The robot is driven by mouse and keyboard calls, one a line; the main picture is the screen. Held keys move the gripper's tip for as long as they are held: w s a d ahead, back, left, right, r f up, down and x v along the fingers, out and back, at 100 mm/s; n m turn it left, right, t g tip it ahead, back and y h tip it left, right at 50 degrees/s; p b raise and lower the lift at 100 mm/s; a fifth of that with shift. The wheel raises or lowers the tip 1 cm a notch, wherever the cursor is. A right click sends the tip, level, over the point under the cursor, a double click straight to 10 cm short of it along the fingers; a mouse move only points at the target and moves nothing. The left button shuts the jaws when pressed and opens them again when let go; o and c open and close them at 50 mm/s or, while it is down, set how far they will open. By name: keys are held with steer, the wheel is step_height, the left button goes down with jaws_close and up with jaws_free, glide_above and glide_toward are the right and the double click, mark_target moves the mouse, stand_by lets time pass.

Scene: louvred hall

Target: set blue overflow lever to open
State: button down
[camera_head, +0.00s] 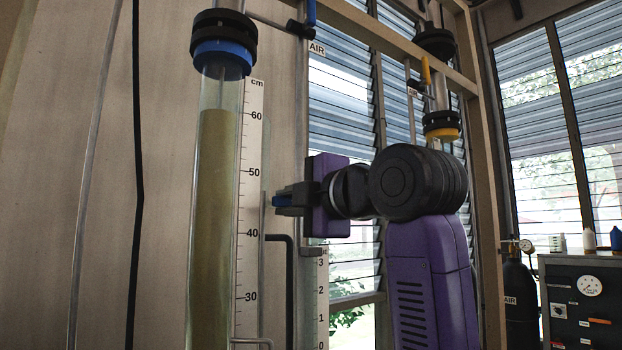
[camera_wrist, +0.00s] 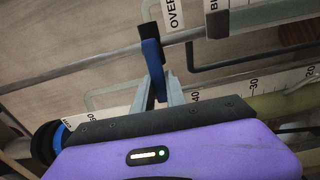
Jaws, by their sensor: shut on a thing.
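The blue overflow lever (camera_wrist: 152,55) shows in the wrist view, its black hub on a thin grey pipe (camera_wrist: 90,69). Its blue handle runs from the pipe toward my gripper, across the pipe in this picture. My gripper (camera_wrist: 161,90) is shut on the handle, with a finger on each side. A partly cut-off label (camera_wrist: 173,12) reading "OVE" is beside the hub. The hub is hidden there.
A cm scale (camera_head: 249,190) stands along the column, which holds a yellow-brown fill. A dark bent pipe (camera_head: 289,280) is just below my gripper. Another blue handle (camera_head: 311,12) is at the top near an AIR label. A grey cabinet (camera_head: 585,300) stands far right.

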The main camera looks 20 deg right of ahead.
steer(key=c, duration=1.3)
jaws_free()
steer(key=shift+b+v, duration=0.5)
steer(key=shift+v, duration=3)
steer(key=shift+b+v, duration=0.55)
steer(key=shift+v, duration=3.35)
